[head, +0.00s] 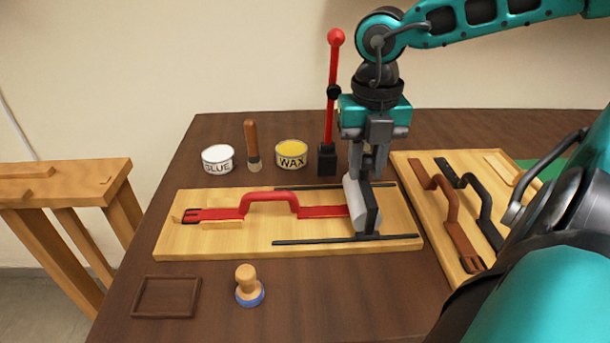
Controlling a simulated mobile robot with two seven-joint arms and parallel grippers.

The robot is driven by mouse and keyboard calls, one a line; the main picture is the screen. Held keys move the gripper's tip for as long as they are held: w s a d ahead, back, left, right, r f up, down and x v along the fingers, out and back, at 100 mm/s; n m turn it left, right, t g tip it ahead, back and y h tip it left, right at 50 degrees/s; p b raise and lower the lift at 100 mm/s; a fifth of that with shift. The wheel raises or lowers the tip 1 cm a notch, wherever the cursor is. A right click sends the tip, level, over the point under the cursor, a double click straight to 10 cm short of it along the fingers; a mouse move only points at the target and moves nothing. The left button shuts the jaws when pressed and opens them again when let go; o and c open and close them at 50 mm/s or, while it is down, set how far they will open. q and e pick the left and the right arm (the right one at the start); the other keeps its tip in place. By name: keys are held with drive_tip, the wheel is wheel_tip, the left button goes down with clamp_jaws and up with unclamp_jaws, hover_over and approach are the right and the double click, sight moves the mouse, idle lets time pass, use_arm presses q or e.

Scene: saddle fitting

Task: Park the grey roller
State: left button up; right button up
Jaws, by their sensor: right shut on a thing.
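The grey roller (354,196) is a pale grey block with a black end plate, standing at the right part of a light wooden board (210,248). It sits between two black rails, the near rail (320,241) and the far rail (305,186). A red strap with a raised handle (270,195) lies along the board, and its right end meets the roller. My right gripper (374,172) points down and is shut on the top of the roller; its fingertips are partly hidden. My left gripper is out of view.
A red-knobbed lever (332,90) stands upright close left of my right gripper. Behind the board are a glue tub (218,160), brush (252,142) and wax tin (291,155). A stamp (249,290) and an empty brown tray (165,298) lie in front. Another board (408,165) holds brown and black straps.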

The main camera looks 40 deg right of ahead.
drive_tip(key=shift+s+d+p, duration=0.35)
drive_tip(key=shift+s+d, duration=1)
drive_tip(key=shift+d, duration=0.25)
drive_tip(key=shift+s+d, duration=0.5)
drive_tip(key=shift+d, duration=0.15)
drive_tip(key=shift+o, duration=0.6)
drive_tip(key=shift+d, duration=0.15)
drive_tip(key=o, duration=0.7)
drive_tip(key=shift+s, duration=0.2)
drive_tip(key=shift+c, duration=0.2)
drive_tip(key=shift+w+r, duration=0.1)
wheel_tip(320, 180, up, 6)
drive_tip(key=p, duration=0.4)
